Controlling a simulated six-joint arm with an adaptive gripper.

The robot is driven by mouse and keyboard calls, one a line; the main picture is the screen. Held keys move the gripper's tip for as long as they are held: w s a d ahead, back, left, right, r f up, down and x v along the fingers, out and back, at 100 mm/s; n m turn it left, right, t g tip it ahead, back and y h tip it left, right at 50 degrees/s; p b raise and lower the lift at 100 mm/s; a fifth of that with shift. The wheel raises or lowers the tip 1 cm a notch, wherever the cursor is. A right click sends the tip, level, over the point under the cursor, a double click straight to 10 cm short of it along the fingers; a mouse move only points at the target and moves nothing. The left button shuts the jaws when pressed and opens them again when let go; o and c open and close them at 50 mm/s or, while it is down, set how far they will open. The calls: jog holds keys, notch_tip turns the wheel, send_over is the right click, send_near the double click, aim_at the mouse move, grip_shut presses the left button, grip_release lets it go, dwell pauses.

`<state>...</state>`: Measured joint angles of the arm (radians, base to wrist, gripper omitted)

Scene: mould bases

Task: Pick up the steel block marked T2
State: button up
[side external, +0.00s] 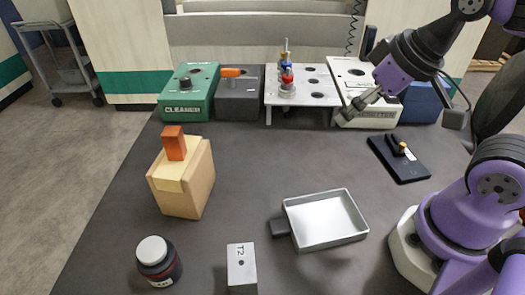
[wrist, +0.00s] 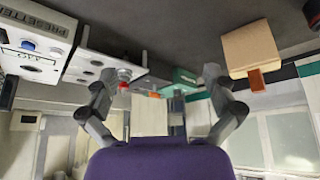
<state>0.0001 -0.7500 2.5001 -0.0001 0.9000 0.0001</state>
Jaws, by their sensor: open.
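The steel block marked T2 (side external: 242,270) stands at the front edge of the table in the side external view, cut off by the bottom of the picture. Its label and a small dark hole show on its light grey top. My gripper (side external: 359,108) is high at the back right, in front of the white presetter, far from the block. In the wrist view my gripper (wrist: 158,92) has its two fingers spread wide with nothing between them. The T2 block does not show in the wrist view.
A black plate (side external: 399,159) lies at right. A green cleaner unit (side external: 188,92) and a holder rack (side external: 300,96) line the back. The table's middle is clear.

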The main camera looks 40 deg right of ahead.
jog(key=shift+c, duration=0.9)
jog(key=n+g+y, duration=0.2)
jog(key=n+g, duration=0.6)
jog(key=n, duration=2)
send_near(242, 263)
jog(key=shift+x, duration=0.8)
jog(key=shift+n, duration=0.3)
jog(key=x, duration=0.4)
jog(key=shift+s+a+f, duration=0.1)
jog(key=shift+a+f, duration=0.05)
jog(key=shift+f, duration=0.2)
jog(key=x, duration=0.6)
grip_shut()
